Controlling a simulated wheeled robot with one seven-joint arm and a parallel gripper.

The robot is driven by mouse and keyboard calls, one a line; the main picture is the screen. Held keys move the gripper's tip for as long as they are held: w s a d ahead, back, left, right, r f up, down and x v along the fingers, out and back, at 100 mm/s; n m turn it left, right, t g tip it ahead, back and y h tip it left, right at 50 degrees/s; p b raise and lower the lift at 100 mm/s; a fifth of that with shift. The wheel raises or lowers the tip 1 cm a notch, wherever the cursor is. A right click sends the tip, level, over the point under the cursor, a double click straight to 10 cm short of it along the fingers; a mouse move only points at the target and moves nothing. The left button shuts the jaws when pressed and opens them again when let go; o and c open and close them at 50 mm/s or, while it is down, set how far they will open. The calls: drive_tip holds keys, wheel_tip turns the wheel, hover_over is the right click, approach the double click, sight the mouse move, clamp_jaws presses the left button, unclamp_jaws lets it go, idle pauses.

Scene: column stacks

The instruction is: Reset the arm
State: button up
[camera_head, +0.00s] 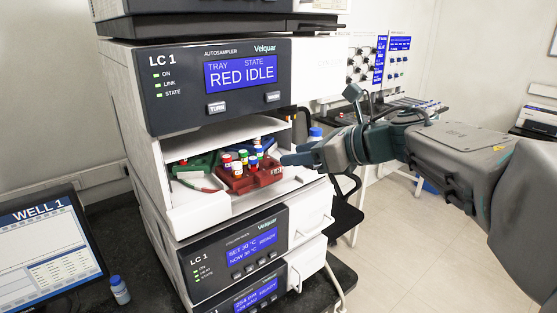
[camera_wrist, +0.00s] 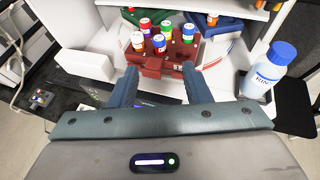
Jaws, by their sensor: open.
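My arm reaches in from the right in the head view. My gripper (camera_head: 292,158) is in front of the open autosampler bay, beside the red tray (camera_head: 235,183). In the wrist view my gripper (camera_wrist: 161,88) is open, its two blue-grey fingers apart with nothing held between them. The red tray (camera_wrist: 152,64) lies just beyond the fingertips and holds several vials with red, white, green, blue and yellow colours. I cannot tell whether a fingertip touches the tray.
The autosampler (camera_head: 215,80) reads "TRAY STATE RED IDLE". A green tray (camera_head: 185,165) and a blue tray (camera_wrist: 212,22) sit in the bay. A blue-capped bottle (camera_wrist: 268,68) stands right of my gripper. A monitor (camera_head: 45,250) and small bottle (camera_head: 119,290) are at left.

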drive_tip(key=w+d+r+m+t+h, duration=0.35)
drive_tip(key=d+m+t, duration=0.35)
drive_tip(key=m, duration=0.7)
drive_tip(key=s+d+f+m+h, duration=0.2)
drive_tip(key=d+f+m+h, duration=0.4)
drive_tip(key=m, duration=0.7)
drive_tip(key=s+f+m+g+h, duration=0.4)
drive_tip(key=s+f+m+g, duration=0.15)
drive_tip(key=f+m, duration=0.45)
drive_tip(key=s+a+f+m+g+y, duration=0.1)
drive_tip(key=s+a+f+m+g, duration=0.2)
drive_tip(key=s, duration=0.4)
drive_tip(key=s+a+f+m+g+y, duration=0.1)
drive_tip(key=s+a+f+m+g, duration=0.2)
drive_tip(key=s+f+m, duration=0.3)
drive_tip(key=shift+s+a+f+m+y, duration=0.3)
drive_tip(key=shift+s+a+f+y, duration=0.05)
drive_tip(key=shift+s, duration=0.5)
drive_tip(key=shift+g, duration=0.25)
